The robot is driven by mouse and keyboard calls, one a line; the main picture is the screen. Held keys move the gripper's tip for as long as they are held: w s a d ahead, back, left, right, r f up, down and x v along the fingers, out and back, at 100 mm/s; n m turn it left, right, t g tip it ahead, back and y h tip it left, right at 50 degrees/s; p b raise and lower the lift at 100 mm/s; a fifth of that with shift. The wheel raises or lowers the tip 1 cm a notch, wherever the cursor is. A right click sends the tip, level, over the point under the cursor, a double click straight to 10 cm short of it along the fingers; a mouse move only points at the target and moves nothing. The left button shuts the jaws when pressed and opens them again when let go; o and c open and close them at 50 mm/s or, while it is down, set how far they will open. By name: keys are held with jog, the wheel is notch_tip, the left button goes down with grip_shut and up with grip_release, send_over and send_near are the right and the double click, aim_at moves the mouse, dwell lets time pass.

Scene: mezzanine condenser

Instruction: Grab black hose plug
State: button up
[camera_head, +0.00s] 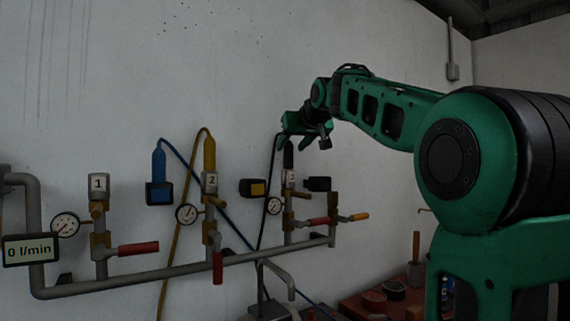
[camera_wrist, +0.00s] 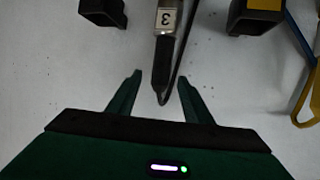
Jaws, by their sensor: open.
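The black hose plug (camera_head: 288,155) stands upright on top of the port marked 3 (camera_head: 290,178), with its black hose looping from its upper end down to the left. My gripper (camera_head: 300,134) is at the plug's upper end, close to the wall. In the wrist view the black plug (camera_wrist: 161,65) points toward my palm, and its end lies between the two green fingers of my gripper (camera_wrist: 159,78). The fingers are open, with a gap on each side of the plug. I cannot tell how far the plug is from the fingers in depth.
A blue plug (camera_head: 158,165) and a yellow plug (camera_head: 209,154) stand to the left. Black boxes (camera_head: 253,188) (camera_head: 318,184) flank port 3. Gauges, red-handled valves and a grey pipe (camera_head: 190,270) run below.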

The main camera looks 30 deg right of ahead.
jog(key=x, duration=0.4)
jog(key=shift+a, duration=0.1)
jog(key=shift+s, duration=0.1)
jog(key=shift+c, duration=0.3)
grip_shut()
jog(key=shift+r, duration=0.1)
